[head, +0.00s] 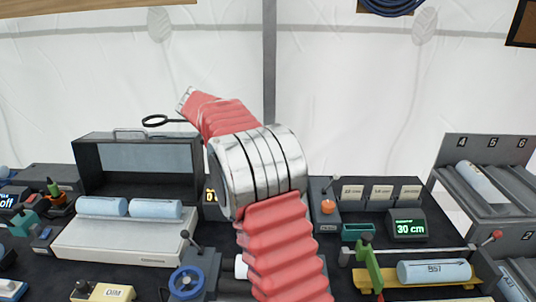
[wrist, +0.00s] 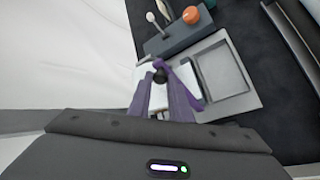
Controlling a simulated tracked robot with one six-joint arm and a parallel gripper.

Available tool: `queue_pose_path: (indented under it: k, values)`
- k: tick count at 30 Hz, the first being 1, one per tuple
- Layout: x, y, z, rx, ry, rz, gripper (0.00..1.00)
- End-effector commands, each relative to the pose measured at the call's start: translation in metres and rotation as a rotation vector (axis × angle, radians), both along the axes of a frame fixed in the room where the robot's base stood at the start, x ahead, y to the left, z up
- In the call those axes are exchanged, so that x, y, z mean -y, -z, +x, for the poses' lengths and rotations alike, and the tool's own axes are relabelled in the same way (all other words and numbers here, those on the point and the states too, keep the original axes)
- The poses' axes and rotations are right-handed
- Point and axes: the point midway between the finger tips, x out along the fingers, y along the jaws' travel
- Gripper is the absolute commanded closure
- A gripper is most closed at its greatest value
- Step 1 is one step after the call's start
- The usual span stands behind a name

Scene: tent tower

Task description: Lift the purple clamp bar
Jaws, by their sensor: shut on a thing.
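A grey device with a pale recessed plate (wrist: 222,70) lies behind the bar. I cannot tell whether the bar touches it.
A grey block with an orange ball knob (wrist: 192,15) and a silver lever stands beside the device. In the head view, a machine with pale blue rolls (head: 101,206) is at left. A display reading 30 cm (head: 409,229) and a rack (head: 481,182) are at right. White tent wall lies behind.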

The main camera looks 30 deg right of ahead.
Motion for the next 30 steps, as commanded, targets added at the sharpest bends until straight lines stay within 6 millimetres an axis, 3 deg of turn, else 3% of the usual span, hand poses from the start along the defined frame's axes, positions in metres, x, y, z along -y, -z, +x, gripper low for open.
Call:
queue_pose_path:
  k: [14,15,21,30]
  values:
    - [-0.005,0.001,0.0029,-0.01,-0.004,-0.011,1.0]
    - [-0.0051,0.001,0.003,-0.01,-0.005,-0.011,0.79]
    - [-0.0046,0.0005,0.0028,-0.01,-0.004,-0.011,0.65]
    - [-0.0053,-0.0007,0.0028,-0.01,-0.004,-0.012,0.64]
